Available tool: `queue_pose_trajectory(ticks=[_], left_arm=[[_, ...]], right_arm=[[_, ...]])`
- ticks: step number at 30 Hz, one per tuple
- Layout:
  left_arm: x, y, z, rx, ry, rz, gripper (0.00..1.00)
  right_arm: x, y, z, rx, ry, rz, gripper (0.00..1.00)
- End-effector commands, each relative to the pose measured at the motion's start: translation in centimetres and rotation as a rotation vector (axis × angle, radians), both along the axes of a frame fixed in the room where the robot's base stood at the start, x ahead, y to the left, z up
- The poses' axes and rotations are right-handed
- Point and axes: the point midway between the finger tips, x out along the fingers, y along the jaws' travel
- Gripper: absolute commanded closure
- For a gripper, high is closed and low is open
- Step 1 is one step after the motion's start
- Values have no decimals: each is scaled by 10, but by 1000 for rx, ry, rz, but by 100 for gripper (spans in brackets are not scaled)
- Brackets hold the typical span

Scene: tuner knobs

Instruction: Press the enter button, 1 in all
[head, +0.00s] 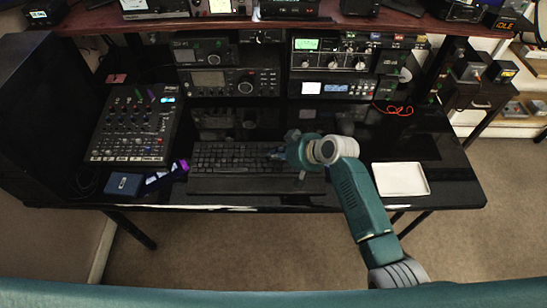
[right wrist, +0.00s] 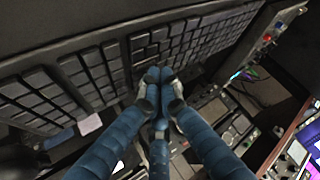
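A black keyboard (head: 225,158) lies on the glossy black desk in the head view. My right arm reaches over its right part, and my right gripper (head: 276,155) points down at the keys there. In the right wrist view the keyboard (right wrist: 85,75) fills much of the picture. There my right gripper (right wrist: 158,76) has its fingertips together with nothing seen between them, over or on the keys. I cannot tell whether they touch a key. The enter button cannot be picked out, as key labels are too small and the gripper covers some keys. My left gripper is not in view.
A mixer (head: 132,128) stands left of the keyboard, with a blue box (head: 124,184) and a purple-black object (head: 168,175) near the front edge. Radio units (head: 228,82) stand behind. A white tray (head: 400,180) lies right of my arm.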

Motion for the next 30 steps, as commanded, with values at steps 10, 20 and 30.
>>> queue_pose_trajectory(ticks=[10, 20, 30], left_arm=[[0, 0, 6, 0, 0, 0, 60], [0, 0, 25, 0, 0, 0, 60], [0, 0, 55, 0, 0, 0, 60]], right_arm=[[0, 0, 5, 0, 0, 0, 100], [0, 0, 25, 0, -1, 0, 100], [0, 0, 57, 0, -1, 1, 100]])
